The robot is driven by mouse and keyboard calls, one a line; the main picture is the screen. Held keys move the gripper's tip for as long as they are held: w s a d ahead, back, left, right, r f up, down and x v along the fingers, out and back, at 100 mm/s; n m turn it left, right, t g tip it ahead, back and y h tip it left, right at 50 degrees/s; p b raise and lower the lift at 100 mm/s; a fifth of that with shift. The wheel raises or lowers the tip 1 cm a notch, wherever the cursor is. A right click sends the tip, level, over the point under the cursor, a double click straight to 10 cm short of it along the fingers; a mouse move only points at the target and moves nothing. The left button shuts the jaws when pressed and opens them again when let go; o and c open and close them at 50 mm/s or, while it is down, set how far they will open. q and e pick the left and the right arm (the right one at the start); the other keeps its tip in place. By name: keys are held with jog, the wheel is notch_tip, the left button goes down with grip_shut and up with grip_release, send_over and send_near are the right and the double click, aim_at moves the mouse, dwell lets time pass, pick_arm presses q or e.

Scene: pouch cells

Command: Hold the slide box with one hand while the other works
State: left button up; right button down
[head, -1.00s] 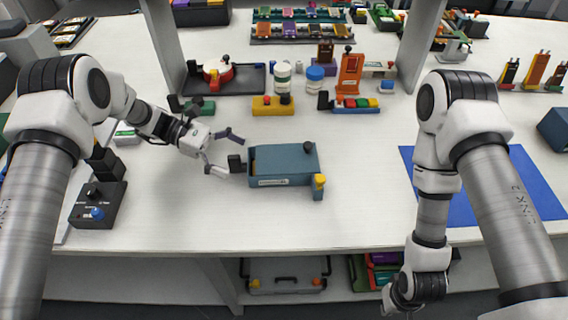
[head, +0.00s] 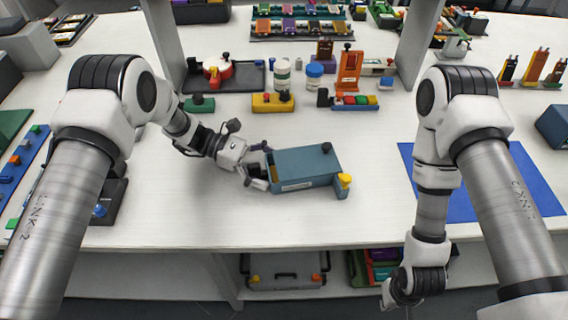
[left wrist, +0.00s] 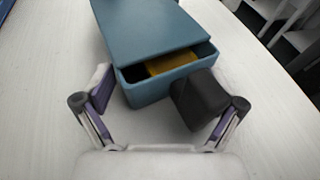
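The slide box (head: 303,168) is a blue-grey box with a lid, lying near the table's front middle. In the left wrist view the box (left wrist: 158,40) has a narrow gap at its near end, with something yellow (left wrist: 172,62) inside. A black handle block (left wrist: 199,99) sticks out of that end. My left gripper (head: 260,167) is at the box's left end. In the left wrist view its fingers (left wrist: 168,98) are spread apart, with the handle between them, close to the right finger. My right gripper (head: 393,298) hangs low in front of the table; its fingers are unclear.
A yellow block (head: 272,103), a white jar (head: 282,75) and an orange stand (head: 349,71) are behind the box. A blue mat (head: 470,195) lies to the right.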

pick_arm(q)
jog(key=shift+c, duration=1.4)
jog(key=shift+c, duration=0.8)
